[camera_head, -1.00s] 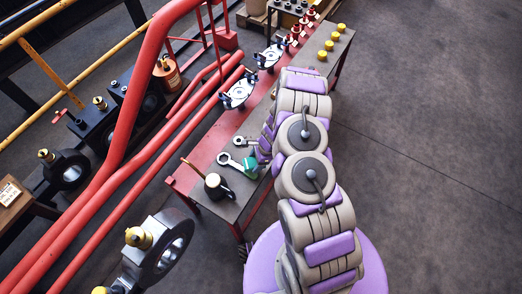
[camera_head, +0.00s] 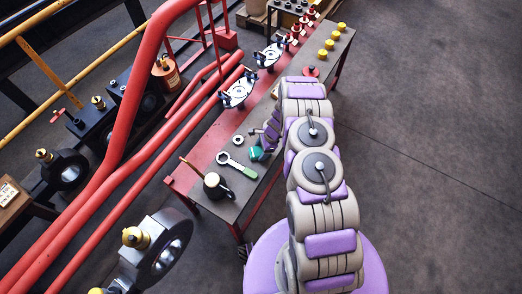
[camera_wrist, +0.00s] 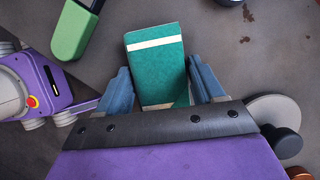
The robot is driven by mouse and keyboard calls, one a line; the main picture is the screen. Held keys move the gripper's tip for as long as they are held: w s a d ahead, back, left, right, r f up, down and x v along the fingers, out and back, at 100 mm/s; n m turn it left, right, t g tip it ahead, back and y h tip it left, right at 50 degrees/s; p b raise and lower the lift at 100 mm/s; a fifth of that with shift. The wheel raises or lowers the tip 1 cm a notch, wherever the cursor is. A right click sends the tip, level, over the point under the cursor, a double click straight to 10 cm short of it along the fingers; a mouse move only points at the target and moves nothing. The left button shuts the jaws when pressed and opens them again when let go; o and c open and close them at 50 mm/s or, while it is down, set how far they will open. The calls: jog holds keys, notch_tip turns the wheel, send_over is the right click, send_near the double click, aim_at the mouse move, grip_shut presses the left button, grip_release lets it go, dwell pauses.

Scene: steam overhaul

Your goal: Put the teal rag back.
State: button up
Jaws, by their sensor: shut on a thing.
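The teal rag (camera_wrist: 157,75) is a folded teal block with cream stripes. In the wrist view it lies between the two blue fingers of my gripper (camera_wrist: 160,84), which is shut on it. In the head view the rag (camera_head: 257,154) shows at the end of my gripper (camera_head: 267,143), over the dark bench top (camera_head: 225,190) near its front end. My arm hides part of the gripper there. I cannot tell whether the rag touches the bench.
Fixtures (camera_head: 238,93) and yellow caps (camera_head: 329,45) are farther back. Red pipes (camera_head: 145,165) run at left.

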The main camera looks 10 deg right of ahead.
jog(key=shift+f, duration=0.35)
